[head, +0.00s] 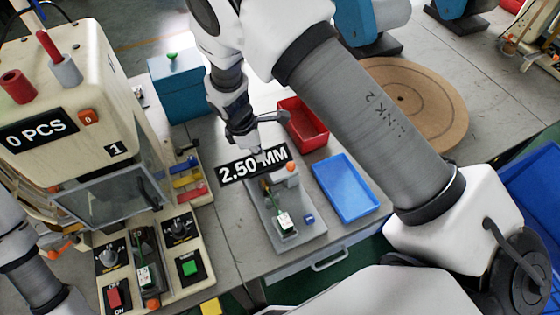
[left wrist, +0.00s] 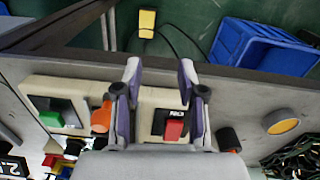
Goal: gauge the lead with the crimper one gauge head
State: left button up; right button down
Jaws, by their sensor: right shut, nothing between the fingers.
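The gauge plate (head: 262,228) is a grey slab on the table in the head view. A black 2.50 MM readout (head: 253,165) shows at its far end, and a grey-and-orange gauge head (head: 288,170) sits beside it. A lead with a green wire and white end piece (head: 283,221) lies on the plate. The crimper (head: 75,100) stands at left, labelled 1, with a 0 PCS display. My right gripper (head: 257,147) is shut and empty, just above the readout; whether it touches anything is unclear. My left gripper (left wrist: 160,72) is open and empty, over the control panel in the left wrist view.
A rack of coloured pieces (head: 188,181) stands between crimper and plate. Green (head: 189,268) and red (head: 113,298) buttons sit in front of the crimper. A similar green-wired piece (head: 145,277) lies between them.

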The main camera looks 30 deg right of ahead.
aim_at(283, 171)
jog(key=x, duration=0.5)
jog(key=shift+s+a+f+p, duration=0.1)
jog(key=shift+f+p, duration=0.2)
jog(key=shift+f, duration=0.1)
jog(key=d, duration=0.1)
jog(key=s+d+p, duration=0.1)
jog(key=d, duration=0.1)
jog(key=shift+d+f, duration=0.2)
jog(key=shift+d, duration=0.15)
jog(key=shift+s+d, duration=0.15)
jog(key=shift+d, duration=0.15)
pick_arm(q)
notch_tip(283, 171, up, 2)
jog(key=shift+a, duration=0.1)
jog(key=shift+f, duration=0.1)
pick_arm(e)
jog(key=shift+a, duration=0.1)
jog(key=shift+d+f+b, duration=0.2)
jog(key=shift+d+b, duration=0.45)
jog(key=shift+b, duration=0.15)
jog(key=shift+a+r, duration=0.2)
jog(key=shift+r, duration=0.05)
pick_arm(q)
jog(key=shift+a+f, duration=0.4)
jog(key=shift+f, duration=0.35)
pick_arm(e)
jog(key=shift+s+d, duration=0.1)
jog(key=shift+d, duration=0.05)
